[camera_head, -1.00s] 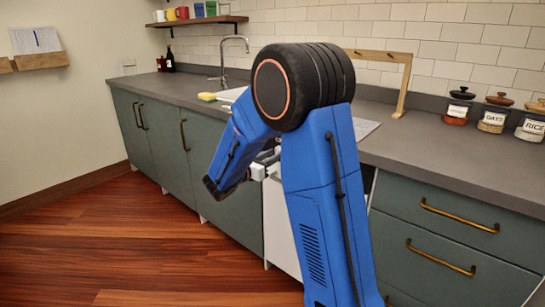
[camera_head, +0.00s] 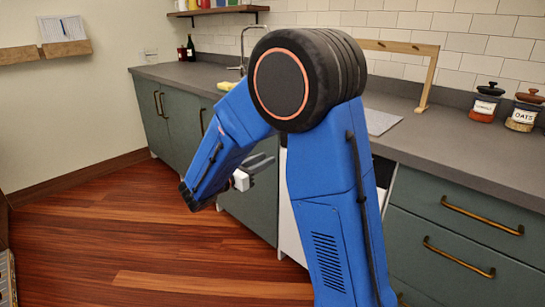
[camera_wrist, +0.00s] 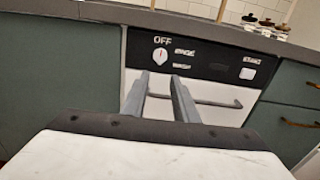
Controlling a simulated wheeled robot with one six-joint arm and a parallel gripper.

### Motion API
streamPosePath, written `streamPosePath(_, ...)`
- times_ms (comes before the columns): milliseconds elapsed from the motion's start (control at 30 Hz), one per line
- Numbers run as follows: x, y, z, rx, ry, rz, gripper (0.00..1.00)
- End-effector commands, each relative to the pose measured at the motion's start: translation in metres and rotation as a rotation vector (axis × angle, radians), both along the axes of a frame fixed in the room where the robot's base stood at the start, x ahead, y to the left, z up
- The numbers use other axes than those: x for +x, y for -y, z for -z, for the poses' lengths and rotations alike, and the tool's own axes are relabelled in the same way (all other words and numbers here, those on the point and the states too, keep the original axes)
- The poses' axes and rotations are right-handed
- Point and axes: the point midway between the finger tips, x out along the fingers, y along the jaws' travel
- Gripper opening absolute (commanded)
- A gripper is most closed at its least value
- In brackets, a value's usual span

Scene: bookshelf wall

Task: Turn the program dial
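The program dial (camera_wrist: 160,56) is a small white round knob with a red mark, on the dark control panel (camera_wrist: 205,62) of a white dishwasher (camera_wrist: 215,103) in the wrist view. The mark looks roughly upright, under the word OFF. Other small labels stand to its right, too blurred to read surely. My gripper (camera_wrist: 158,84) is open and empty. Its two grey fingers point at the panel, apart from the dial and below it in the picture. In the head view my gripper (camera_head: 262,165) is in front of the cabinets; my arm hides most of the dishwasher and the dial.
A white button (camera_wrist: 247,73) marked START is right of the dial. A handle bar (camera_wrist: 215,102) crosses the dishwasher door below the panel. Drawers with brass handles (camera_head: 482,215) are to the right. The grey counter (camera_head: 450,150) runs above. Wooden floor (camera_head: 110,235) is free at left.

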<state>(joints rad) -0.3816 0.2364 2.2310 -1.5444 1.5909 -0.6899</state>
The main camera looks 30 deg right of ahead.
Motion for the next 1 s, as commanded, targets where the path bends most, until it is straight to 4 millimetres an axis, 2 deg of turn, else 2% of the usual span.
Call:
streamPosePath(200, -0.007, -0.022, 0.0, 0.0, 0.0, -0.002, 0.27)
streamPosePath(367, -0.009, -0.026, 0.0, 0.0, 0.0, 0.0, 0.27)
streamPosePath(833, -0.01, -0.026, 0.0, 0.003, 0.001, 0.002, 0.27)
streamPosePath(933, -0.018, -0.019, -0.002, 0.03, 0.014, 0.02, 0.27)
streamPosePath(1000, -0.029, -0.009, -0.003, 0.076, 0.032, 0.049, 0.27)
